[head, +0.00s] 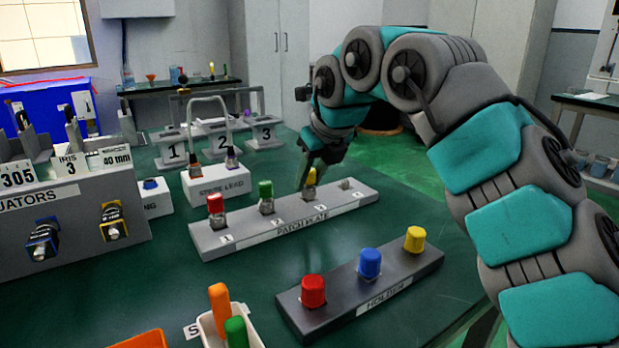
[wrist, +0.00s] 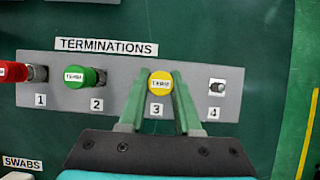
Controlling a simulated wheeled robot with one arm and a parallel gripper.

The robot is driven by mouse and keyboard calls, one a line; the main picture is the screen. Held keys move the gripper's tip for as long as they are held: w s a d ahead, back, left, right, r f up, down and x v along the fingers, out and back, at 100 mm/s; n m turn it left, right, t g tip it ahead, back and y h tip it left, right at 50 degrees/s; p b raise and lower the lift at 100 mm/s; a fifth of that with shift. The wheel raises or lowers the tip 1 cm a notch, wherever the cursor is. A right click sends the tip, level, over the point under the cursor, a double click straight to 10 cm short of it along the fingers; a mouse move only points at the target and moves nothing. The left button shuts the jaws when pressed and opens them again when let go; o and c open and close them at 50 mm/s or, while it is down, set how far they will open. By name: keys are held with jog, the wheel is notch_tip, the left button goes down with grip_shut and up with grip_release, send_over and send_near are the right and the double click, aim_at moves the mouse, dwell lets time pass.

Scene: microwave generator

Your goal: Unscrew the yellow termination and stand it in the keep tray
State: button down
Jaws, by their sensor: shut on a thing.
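The yellow termination (head: 311,182) is upright at position 3 of the grey plate (head: 285,228). In the wrist view its round labelled top (wrist: 160,84) shows between the two green fingers. My gripper (head: 310,172) reaches down from above and is shut on the yellow termination; its fingers (wrist: 160,92) lie on either side of it. Its thread is hidden. I see no label that reads keep tray; an orange tray edge (head: 142,341) shows at the bottom of the head view, mostly cut off.
Red (head: 216,204) and green (head: 266,194) terminations stand at positions 1 and 2; position 4 holds a bare connector (wrist: 216,87). In front is a holder (head: 415,266) with red, blue and yellow caps. A white swab tray (head: 205,325) is front left.

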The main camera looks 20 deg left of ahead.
jog(key=shift+r+p, duration=1.4)
jog(key=shift+r, duration=0.6)
